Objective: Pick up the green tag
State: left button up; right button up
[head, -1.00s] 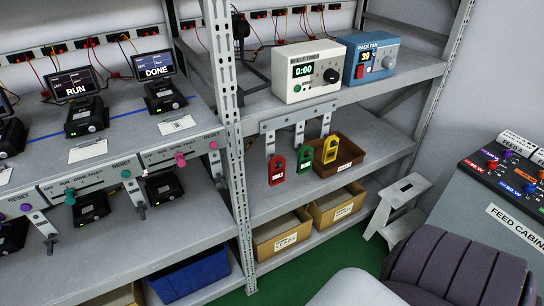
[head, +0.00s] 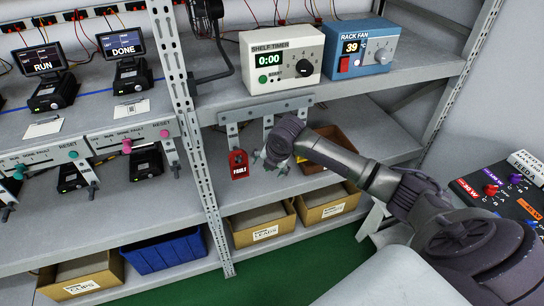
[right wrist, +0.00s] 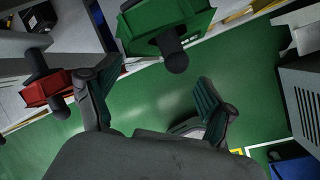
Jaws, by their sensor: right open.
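The green tag (right wrist: 150,18) hangs on a dark round-ended peg (right wrist: 175,52) at the top of the right wrist view. In the head view it is hidden behind my right gripper (head: 268,162). My right gripper (right wrist: 158,78) is open and empty, its fingers spread below the tag in the wrist view and apart from it. The red FAULT tag (head: 239,165) hangs just left of the gripper and also shows in the right wrist view (right wrist: 45,88). My left gripper is out of view.
The grey hook rail (head: 240,116) runs along the shelf edge below the shelf timer (head: 255,86) and the rack fan box (head: 373,67). A brown bin (head: 344,140) stands behind my arm. Cardboard bins (head: 262,234) sit lower. A metal upright (head: 180,100) stands left of the tags.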

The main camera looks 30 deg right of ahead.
jog(key=s+d+r+n, duration=0.1)
jog(key=s+r+n, duration=0.1)
jog(key=r+n, duration=0.35)
jog(key=s+d+r+n, duration=0.1)
jog(key=d+r+n, duration=0.15)
jog(key=r, duration=0.65)
jog(key=p+x, duration=0.2)
jog(key=x, duration=1.1)
jog(key=shift+s+a+f+n+g+h, duration=0.15)
jog(key=shift+s+f+n+g+h, duration=0.15)
jog(key=shift+n+g+h, duration=0.1)
jog(key=c, duration=1)
jog(key=shift+r, duration=0.1)
jog(key=shift+c, duration=0.2)
